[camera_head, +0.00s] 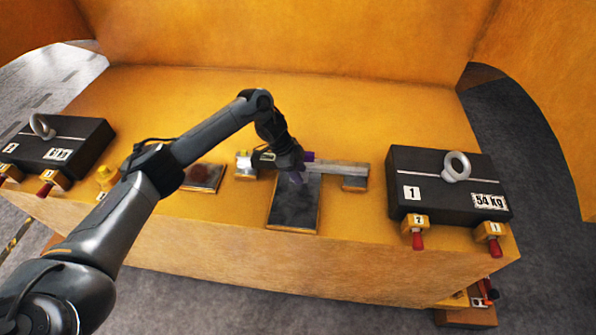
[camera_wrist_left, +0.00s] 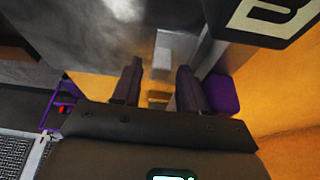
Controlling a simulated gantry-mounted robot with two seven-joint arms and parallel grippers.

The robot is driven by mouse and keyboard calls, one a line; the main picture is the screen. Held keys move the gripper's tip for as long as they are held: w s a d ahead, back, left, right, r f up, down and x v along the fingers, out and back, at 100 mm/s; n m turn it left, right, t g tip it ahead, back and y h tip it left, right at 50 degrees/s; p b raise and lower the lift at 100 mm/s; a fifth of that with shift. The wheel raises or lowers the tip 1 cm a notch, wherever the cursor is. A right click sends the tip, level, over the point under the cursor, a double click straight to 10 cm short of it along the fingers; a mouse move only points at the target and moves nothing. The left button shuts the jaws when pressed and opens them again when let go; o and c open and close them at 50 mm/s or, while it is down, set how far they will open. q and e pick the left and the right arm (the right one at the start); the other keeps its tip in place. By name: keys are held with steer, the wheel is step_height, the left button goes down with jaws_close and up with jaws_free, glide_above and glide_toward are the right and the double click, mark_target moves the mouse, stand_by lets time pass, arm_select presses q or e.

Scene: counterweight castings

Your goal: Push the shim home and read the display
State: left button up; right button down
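My left gripper (camera_head: 292,178) is over the dark plate (camera_head: 293,212) at the middle of the yellow deck, beside a long grey bar (camera_head: 335,168). In the left wrist view its two dark fingers (camera_wrist_left: 159,90) stand apart, with yellow surface and a pale grey block (camera_wrist_left: 160,75) visible beyond the gap. A purple piece (camera_head: 308,156) shows beside the gripper; purple also appears right of the fingers in the wrist view (camera_wrist_left: 223,95). I cannot tell which piece is the shim. A small cyan-lit display (camera_wrist_left: 171,177) is cut off at the wrist view's bottom edge; its reading is not legible. My right gripper is not in view.
A black casting (camera_head: 440,180) marked 1 and 54 kg, with a ring, sits at right; another (camera_head: 65,148) sits at left. Red-tipped yellow blocks (camera_head: 415,224) line the front edge. A small dark plate (camera_head: 203,177) lies left of the gripper. The rear deck is clear.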

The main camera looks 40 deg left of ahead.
arm_select(q)
steer(key=shift+o, duration=0.2)
steer(key=shift+s+a+r, duration=0.1)
steer(key=shift+a+r, duration=0.1)
steer(key=shift+r, duration=0.3)
steer(key=p+v, duration=0.2)
steer(key=v, duration=0.7)
steer(key=shift+r+p, duration=0.3)
steer(key=shift+r, duration=0.05)
